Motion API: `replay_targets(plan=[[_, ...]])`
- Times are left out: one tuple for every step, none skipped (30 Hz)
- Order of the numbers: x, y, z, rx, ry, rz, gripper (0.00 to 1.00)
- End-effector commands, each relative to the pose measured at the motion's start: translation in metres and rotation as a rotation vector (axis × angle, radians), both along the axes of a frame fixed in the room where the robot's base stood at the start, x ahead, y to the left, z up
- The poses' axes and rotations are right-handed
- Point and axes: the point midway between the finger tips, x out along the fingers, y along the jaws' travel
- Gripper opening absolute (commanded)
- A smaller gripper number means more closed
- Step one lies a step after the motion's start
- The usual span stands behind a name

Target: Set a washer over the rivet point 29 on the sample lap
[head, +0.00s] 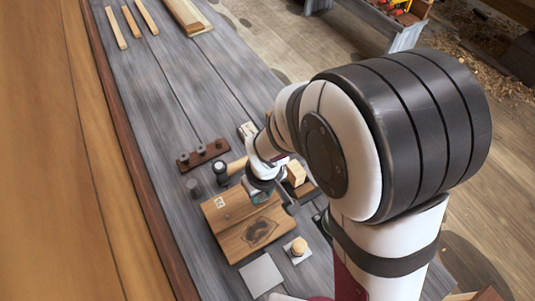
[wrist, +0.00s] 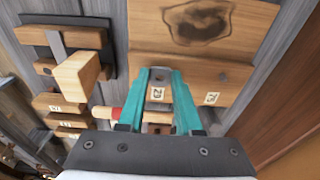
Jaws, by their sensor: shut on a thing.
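The sample lap (head: 235,238) is a pale wooden board with a lap step and a dark knot mark, lying on the grey bench. In the wrist view the lap (wrist: 205,50) lies beyond and below my fingers. A label reading 29 (wrist: 157,93) shows between my fingers; another label (wrist: 212,98) is to its right. My gripper (wrist: 165,74) has two teal fingers, shut on a small grey thing, apparently a washer, at the tips. It is too small to make out clearly. In the head view my gripper (head: 262,195) is over the lap's upper right edge, partly hidden by my arm.
A brown rack with grey pegs (head: 203,153), a mallet (head: 221,172) and a grey cylinder (head: 193,187) stand beyond the lap. A pale block (wrist: 78,75) is at left in the wrist view. A grey plate (head: 261,275) and a wooden knob (head: 298,246) are nearer.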

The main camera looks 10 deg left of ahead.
Motion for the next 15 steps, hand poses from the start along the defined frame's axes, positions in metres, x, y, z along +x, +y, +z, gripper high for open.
replay_targets(plan=[[0.0000,-0.0001,-0.0011,0.000,0.000,0.000,0.00],[-0.0001,-0.0001,-0.0017,0.000,0.000,0.000,0.00],[0.0000,-0.0001,-0.0027,0.000,0.000,0.000,0.00],[-0.0001,0.0000,-0.0034,0.000,0.000,0.000,0.00],[-0.0001,0.0000,-0.0042,-0.001,0.001,-0.001,0.00],[-0.0002,-0.0001,-0.0053,-0.001,0.001,-0.001,0.00],[-0.0002,-0.0001,-0.0061,-0.001,0.001,-0.001,0.00],[-0.0001,0.0000,-0.0065,-0.001,0.001,-0.001,0.00],[-0.0001,0.0000,-0.0063,0.000,0.000,0.000,0.00],[-0.0002,-0.0001,-0.0063,-0.001,0.001,0.000,0.00],[-0.0002,0.0000,-0.0064,-0.001,0.001,0.000,0.35],[-0.0002,0.0000,-0.0064,-0.001,0.001,0.000,0.43],[-0.0002,0.0000,-0.0064,-0.001,0.001,0.000,0.48],[-0.0002,0.0000,-0.0064,-0.001,0.001,0.000,0.53],[-0.0002,-0.0001,-0.0063,-0.001,0.001,0.000,0.61]])
